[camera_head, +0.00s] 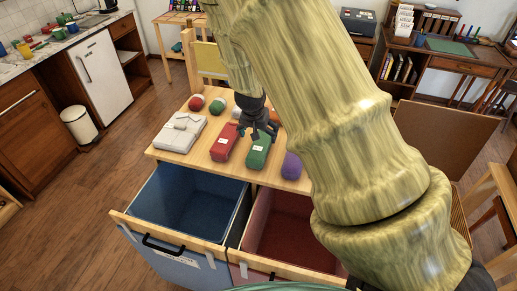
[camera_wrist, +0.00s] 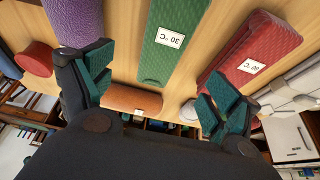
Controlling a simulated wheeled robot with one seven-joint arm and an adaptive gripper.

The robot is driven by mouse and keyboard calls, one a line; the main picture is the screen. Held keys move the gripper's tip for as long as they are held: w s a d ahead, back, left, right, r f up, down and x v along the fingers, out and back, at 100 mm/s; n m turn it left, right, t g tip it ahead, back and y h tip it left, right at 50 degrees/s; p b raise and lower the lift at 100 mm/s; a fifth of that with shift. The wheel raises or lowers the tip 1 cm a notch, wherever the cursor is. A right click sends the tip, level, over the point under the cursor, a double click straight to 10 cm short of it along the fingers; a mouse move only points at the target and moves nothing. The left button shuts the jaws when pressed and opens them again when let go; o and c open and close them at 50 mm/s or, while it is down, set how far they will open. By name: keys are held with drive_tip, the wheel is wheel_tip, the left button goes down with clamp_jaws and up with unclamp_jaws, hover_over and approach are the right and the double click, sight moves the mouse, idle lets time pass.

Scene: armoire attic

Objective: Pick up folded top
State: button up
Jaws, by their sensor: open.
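A pale grey-white folded garment (camera_head: 180,132), which looks like the folded top, lies flat at the left of the wooden table top (camera_head: 168,155). In the wrist view a pale folded piece (camera_wrist: 292,88) shows at the right edge, partly cut off. My gripper (camera_head: 262,132) is over the middle right of the table, at the far end of a green item (camera_head: 258,151), well to the right of the garment. Its fingers (camera_wrist: 160,88) are spread with nothing held. The green item, labelled 30 °C, shows beyond and between them in the wrist view.
A red item (camera_head: 225,142) with a label lies between the garment and the green item. A purple item (camera_head: 291,166) is at the right. Rolled balls (camera_head: 196,103) sit behind. Open blue (camera_head: 190,200) and red (camera_head: 290,230) drawers project in front.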

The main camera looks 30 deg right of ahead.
sight(259, 143)
drive_tip(key=x, duration=0.5)
drive_tip(key=shift+p, duration=0.3)
drive_tip(key=shift+f, duration=0.35)
drive_tip(key=shift+a+p+x, duration=0.15)
drive_tip(key=shift+p+x, duration=0.25)
drive_tip(key=shift+x, duration=0.7)
drive_tip(key=shift+a+p+x, duration=0.15)
drive_tip(key=shift+p+x, duration=0.2)
drive_tip(key=shift+x, duration=0.75)
drive_tip(key=shift+f, duration=0.1)
drive_tip(key=shift+c, duration=0.4)
drive_tip(key=c, duration=1.1)
